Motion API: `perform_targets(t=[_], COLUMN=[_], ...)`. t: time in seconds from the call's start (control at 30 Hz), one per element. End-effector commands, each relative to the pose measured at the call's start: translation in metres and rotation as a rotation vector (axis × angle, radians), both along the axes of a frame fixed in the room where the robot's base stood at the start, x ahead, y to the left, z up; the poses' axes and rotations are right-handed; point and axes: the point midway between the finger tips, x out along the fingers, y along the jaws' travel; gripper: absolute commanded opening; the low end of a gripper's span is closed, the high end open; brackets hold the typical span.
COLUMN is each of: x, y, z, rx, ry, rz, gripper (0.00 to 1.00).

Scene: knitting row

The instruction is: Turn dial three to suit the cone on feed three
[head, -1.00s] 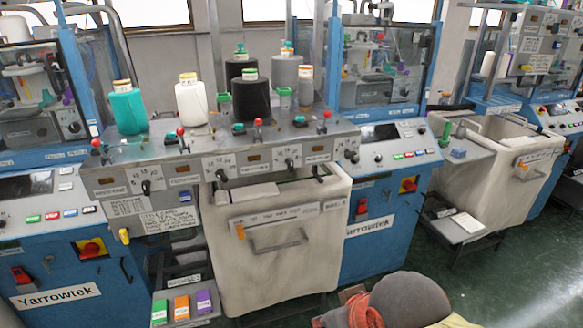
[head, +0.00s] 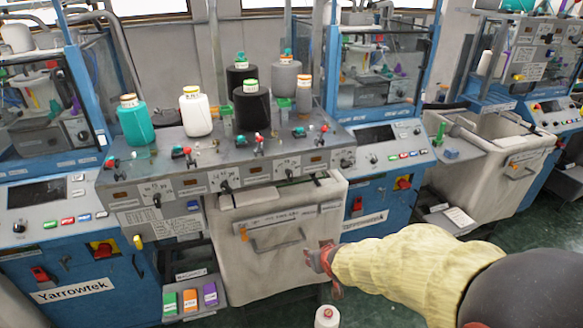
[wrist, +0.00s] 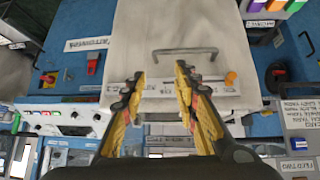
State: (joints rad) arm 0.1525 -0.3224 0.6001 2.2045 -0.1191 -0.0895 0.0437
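A grey panel (head: 130,190) runs above the cream bin, with several black dials along its front: far left (head: 157,200), second (head: 224,186), third (head: 288,171) and far right (head: 346,162). Their settings are too small to read. I cannot read which feed is which. My gripper (head: 318,259) is in front of the bin, below and apart from the dials. In the wrist view its yellow fingers (wrist: 160,76) are spread and empty.
The cream bin (head: 270,262) with its handle stands under the panel; it also fills the wrist view's top (wrist: 165,30). A tray with green, orange and purple blocks (head: 190,297) is lower left. Blue machines (head: 370,205) flank the bin. A white-topped item (head: 327,316) is at the bottom edge.

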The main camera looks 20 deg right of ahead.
Motion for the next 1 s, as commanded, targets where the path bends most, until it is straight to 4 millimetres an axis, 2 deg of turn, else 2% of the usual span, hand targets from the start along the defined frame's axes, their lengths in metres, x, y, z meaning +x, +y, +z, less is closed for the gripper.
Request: perform_targets(t=[0.1, 0.17, 0.27, 0.3, 0.4, 0.5, 0.6, 0.73, 1.0], x=[0.041, 0.06, 0.087, 0.095, 0.107, 0.111, 0.112, 0.12, 0.16], y=[-0.002, 0.0, 0.005, 0.007, 0.012, 0.016, 0.018, 0.018, 0.018], z=[0.014, 0.026, 0.058, 0.074, 0.116, 0.142, 0.155, 0.158, 0.157], rx=[-0.006, -0.007, -0.008, -0.008, -0.008, -0.003, 0.001, 0.004, 0.005], ry=[-0.172, -0.271, -0.448, -0.517, -0.668, -0.765, -0.814, -0.828, -0.826], rz=[0.019, 0.033, 0.058, 0.068, 0.088, 0.1, 0.104, 0.104, 0.103], gripper=[0.3, 0.3, 0.3, 0.3, 0.3, 0.3, 0.3, 0.3, 0.3])
